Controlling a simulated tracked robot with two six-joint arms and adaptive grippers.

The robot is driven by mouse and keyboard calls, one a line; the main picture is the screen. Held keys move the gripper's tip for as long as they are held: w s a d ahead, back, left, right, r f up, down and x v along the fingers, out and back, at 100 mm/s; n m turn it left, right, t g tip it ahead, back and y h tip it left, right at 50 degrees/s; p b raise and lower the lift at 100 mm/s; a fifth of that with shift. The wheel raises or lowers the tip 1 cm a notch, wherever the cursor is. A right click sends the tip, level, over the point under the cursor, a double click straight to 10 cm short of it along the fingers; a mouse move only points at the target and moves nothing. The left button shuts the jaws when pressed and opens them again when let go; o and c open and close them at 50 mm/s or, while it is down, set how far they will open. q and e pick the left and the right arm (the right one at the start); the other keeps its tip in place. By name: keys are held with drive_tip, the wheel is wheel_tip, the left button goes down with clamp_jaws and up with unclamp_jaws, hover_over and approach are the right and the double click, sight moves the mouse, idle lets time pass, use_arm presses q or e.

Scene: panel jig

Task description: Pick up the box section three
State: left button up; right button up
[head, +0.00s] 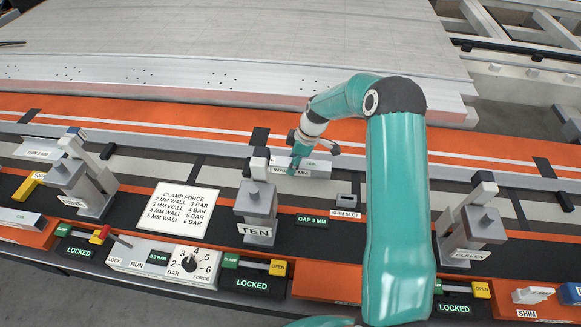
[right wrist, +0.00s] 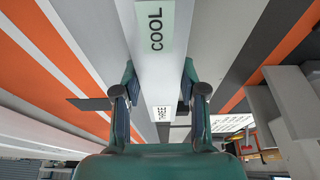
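The box section three (right wrist: 160,75) is a pale grey bar in the right wrist view, with a "COOL" label and a small "THREE" label on its upper face. In the head view, a short pale bar with a "WALL" label (head: 290,171) lies at my right gripper (head: 299,150), behind clamp TEN. In the wrist view my right gripper (right wrist: 160,95) is open, one finger on each side of the section, with gaps showing beside it. Whether the fingertips touch it is hard to tell. My arm hides part of the area. My left gripper is not in view.
Clamp TEN (head: 256,210) stands just in front of the bar, and clamp ELEVEN (head: 470,238) is to the right. A clamp force card (head: 183,208) and a dial panel (head: 165,258) are at left. A large panel (head: 230,50) lies behind.

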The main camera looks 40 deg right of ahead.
clamp_jaws()
drive_tip(key=shift+r, duration=0.1)
